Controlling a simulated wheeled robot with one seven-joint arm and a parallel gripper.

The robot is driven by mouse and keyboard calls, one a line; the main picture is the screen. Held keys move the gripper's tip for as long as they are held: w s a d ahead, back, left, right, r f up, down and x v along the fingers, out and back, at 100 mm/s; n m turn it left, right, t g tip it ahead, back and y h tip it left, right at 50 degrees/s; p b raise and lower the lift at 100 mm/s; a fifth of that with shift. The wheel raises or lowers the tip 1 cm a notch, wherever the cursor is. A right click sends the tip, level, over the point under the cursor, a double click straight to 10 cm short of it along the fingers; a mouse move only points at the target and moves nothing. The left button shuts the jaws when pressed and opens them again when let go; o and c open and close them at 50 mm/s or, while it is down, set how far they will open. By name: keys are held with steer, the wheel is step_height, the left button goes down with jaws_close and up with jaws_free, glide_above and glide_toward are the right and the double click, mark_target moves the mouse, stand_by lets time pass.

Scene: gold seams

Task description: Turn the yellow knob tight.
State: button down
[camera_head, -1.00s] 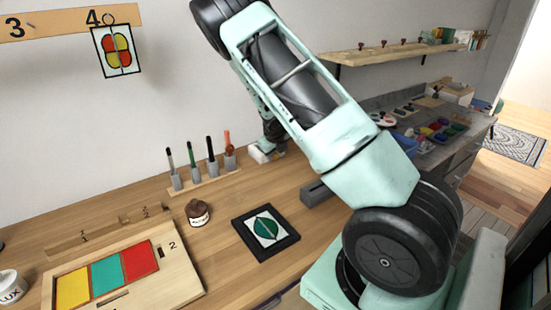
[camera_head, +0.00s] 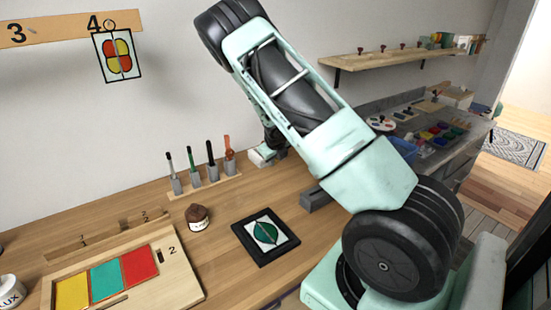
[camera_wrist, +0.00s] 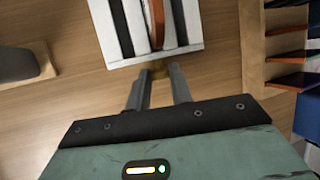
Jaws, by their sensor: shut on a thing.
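The yellow knob (camera_wrist: 159,70) shows in the wrist view as a small, dark yellow piece at the near edge of a white block. The block (camera_wrist: 186,40) has dark grey strips and an orange upright disc seen nearly edge-on. My gripper (camera_wrist: 159,74) is shut on the knob, with one grey finger on each side; the fingers hide part of it. In the head view the white block (camera_head: 262,157) stands at the back of the bench by the wall. My arm hides much of it there, and the knob cannot be made out.
A pen rack (camera_head: 205,184) stands left of the block; a grey holder also shows in the wrist view (camera_wrist: 18,63). A slatted wooden rack (camera_wrist: 254,45) is close on the right there. A brown-topped jar (camera_head: 198,217) and a framed leaf panel (camera_head: 265,237) sit nearer on the bench.

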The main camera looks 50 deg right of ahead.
steer(key=shift+d+r+y+p, duration=0.25)
steer(key=shift+y+p, duration=0.25)
steer(key=shift+p, duration=0.25)
steer(key=y+p, duration=0.2)
steer(key=shift+s+d+m+p, duration=0.15)
steer(key=shift+d+m+p, duration=0.05)
steer(key=shift+m+p, duration=0.2)
steer(key=y, duration=0.1)
steer(key=t+y+p, duration=0.1)
steer(key=y, duration=0.1)
steer(key=shift+d+f+m, duration=0.25)
steer(key=shift+m, duration=0.05)
steer(key=shift+d+f+t+y, duration=0.15)
steer(key=shift+t+y, duration=0.35)
steer(key=shift+y, duration=0.6)
steer(key=c, duration=1.2)
jaws_free()
steer(key=shift+m, duration=0.3)
steer(key=shift+c, duration=0.2)
